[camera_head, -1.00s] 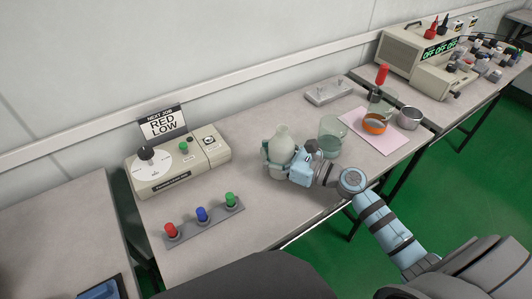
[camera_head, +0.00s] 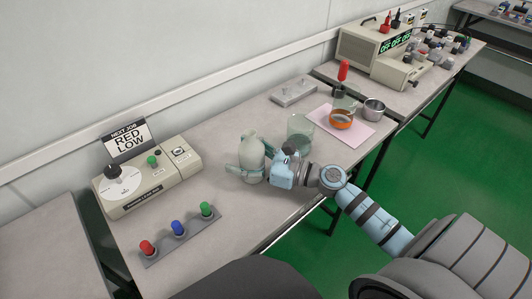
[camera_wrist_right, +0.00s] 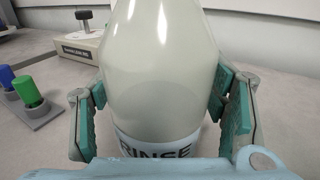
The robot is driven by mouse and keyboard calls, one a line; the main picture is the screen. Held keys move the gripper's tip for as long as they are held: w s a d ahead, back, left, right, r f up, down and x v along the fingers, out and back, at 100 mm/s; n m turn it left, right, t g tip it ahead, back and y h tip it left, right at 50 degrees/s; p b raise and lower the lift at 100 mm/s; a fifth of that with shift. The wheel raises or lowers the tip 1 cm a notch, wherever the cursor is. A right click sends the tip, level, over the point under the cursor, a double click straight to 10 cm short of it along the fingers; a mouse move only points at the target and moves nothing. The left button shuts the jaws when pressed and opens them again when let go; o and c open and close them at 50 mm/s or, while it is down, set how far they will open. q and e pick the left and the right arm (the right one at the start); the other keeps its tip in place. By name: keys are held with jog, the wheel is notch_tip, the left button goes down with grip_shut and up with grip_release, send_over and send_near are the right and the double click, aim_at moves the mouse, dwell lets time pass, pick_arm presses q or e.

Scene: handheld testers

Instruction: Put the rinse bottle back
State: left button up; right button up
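The rinse bottle (camera_head: 252,150) is pale and rounded with a narrow neck. It appears to stand upright on the bench, left of a clear glass beaker (camera_head: 300,132). In the right wrist view the bottle (camera_wrist_right: 160,75) fills the middle, with "RINSE" on its label low down. My right gripper (camera_head: 252,163) is open around it, one teal finger on each side; one finger stands out left of the bottle in the head view. In the wrist view the pads (camera_wrist_right: 162,98) are close beside the bottle; contact is unclear. Its base is hidden there. My left gripper is out of view.
A dial box (camera_head: 150,178) with a "RED LOW" sign (camera_head: 128,138) stands left, with a strip of red, blue and green buttons (camera_head: 180,235) before it. Bench between buttons and bottle is clear.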

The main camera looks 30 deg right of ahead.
aim_at(259, 163)
jog(key=v, duration=0.1)
jog(key=b+v, duration=0.1)
jog(key=v, duration=0.2)
jog(key=shift+s+f, duration=0.2)
jog(key=shift+f, duration=0.15)
jog(key=p+v, duration=0.1)
jog(key=v, duration=0.1)
jog(key=r+p+v, duration=0.1)
jog(key=v, duration=0.1)
jog(key=shift+s+d, duration=0.25)
jog(key=shift+s, duration=0.05)
jog(key=shift+s+d+f+p, duration=0.1)
jog(key=shift+s+d+p, duration=0.2)
jog(key=shift+p, duration=0.15)
jog(key=shift+s+d, duration=0.1)
jog(key=shift+f, duration=0.15)
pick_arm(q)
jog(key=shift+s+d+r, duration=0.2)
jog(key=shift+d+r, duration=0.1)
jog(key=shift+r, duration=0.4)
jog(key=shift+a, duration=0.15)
pick_arm(e)
jog(key=shift+s, duration=0.1)
